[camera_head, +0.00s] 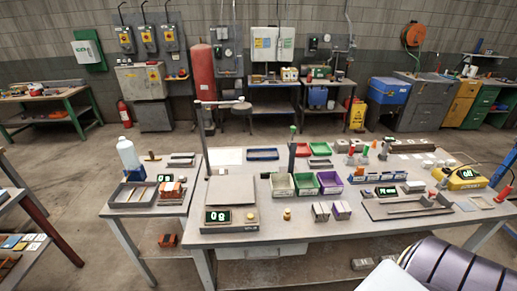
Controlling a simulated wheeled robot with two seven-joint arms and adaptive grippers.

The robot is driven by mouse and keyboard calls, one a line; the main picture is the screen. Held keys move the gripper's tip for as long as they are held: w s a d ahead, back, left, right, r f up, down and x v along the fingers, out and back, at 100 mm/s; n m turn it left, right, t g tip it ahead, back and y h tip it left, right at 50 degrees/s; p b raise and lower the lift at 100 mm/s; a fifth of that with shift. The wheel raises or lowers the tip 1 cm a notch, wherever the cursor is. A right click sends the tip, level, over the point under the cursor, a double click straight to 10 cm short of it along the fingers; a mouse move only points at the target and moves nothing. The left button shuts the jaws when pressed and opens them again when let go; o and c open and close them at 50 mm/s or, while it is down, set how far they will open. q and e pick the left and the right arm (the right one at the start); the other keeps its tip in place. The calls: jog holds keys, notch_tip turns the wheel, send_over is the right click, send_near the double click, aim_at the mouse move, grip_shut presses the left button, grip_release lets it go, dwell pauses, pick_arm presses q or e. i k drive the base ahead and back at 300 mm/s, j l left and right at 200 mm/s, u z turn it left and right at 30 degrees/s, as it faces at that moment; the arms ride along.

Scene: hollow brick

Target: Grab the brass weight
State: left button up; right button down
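The small brass weight (287,214) stands upright on the grey workbench (280,228), near its front edge. It is just right of a digital scale (231,217) whose display reads about 0 g. The scale's flat plate (231,190) looks empty. Nothing touches the weight, and it is fully visible. Neither of my grippers shows in this view.
The bench front around the weight is clear.

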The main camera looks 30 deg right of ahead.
aim_at(287, 214)
jog(key=z, duration=1.4)
